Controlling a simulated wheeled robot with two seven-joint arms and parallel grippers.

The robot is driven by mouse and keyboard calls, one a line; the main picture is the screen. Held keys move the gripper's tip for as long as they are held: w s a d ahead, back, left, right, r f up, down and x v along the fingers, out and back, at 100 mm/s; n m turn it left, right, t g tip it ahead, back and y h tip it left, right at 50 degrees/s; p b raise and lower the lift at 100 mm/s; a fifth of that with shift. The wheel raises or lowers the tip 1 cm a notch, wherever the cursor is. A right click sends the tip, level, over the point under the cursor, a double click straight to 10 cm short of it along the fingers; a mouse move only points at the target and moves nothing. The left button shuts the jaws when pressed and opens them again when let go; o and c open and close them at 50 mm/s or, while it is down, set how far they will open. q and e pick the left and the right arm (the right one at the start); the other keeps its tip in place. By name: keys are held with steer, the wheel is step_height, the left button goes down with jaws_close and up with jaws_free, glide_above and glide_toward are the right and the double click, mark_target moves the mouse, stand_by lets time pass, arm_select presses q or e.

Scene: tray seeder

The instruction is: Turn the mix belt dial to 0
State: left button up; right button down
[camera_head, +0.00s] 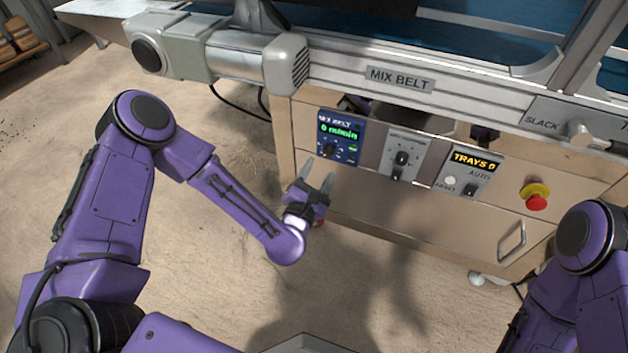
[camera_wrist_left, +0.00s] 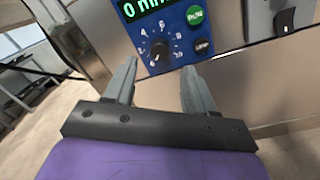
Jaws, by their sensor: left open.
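The blue mix belt panel (camera_head: 340,138) is on the machine's front, with a green display that reads 0 m/min in the head view. Its black dial (camera_head: 330,149) is below the display. In the left wrist view the dial (camera_wrist_left: 159,50) has a numbered scale around it; I cannot surely tell which number its pointer marks. My left gripper (camera_head: 319,174) is open and empty, just below and in front of the panel, apart from the dial. In the left wrist view its two fingers (camera_wrist_left: 158,88) point up toward the panel. My right gripper is not in view.
Right of the blue panel are a grey switch panel (camera_head: 410,137), a trays counter panel (camera_head: 458,188) reading 0, and a red emergency button (camera_head: 537,202). A green button (camera_wrist_left: 195,15) and a black button (camera_wrist_left: 204,46) sit beside the dial. The belt rail overhangs above.

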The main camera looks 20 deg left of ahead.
arm_select(q)
steer(key=s, duration=0.5)
steer(key=shift+f, duration=0.1)
steer(key=s+f+m+g+h, duration=0.2)
steer(key=s+f+m+g, duration=0.65)
steer(key=f+m, duration=0.6)
steer(key=s+a+f+m+g+y, duration=0.3)
steer(key=s+a+m, duration=0.1)
steer(key=s+a, duration=0.4)
steer(key=s+a+f+m+g+y, duration=0.2)
steer(key=s+a+f+m+g, duration=0.25)
steer(key=s, duration=0.55)
step_height(320, 180, up, 28)
steer(key=p, duration=2.7)
steer(key=shift+a+t, duration=0.4)
steer(key=shift+a, duration=0.05)
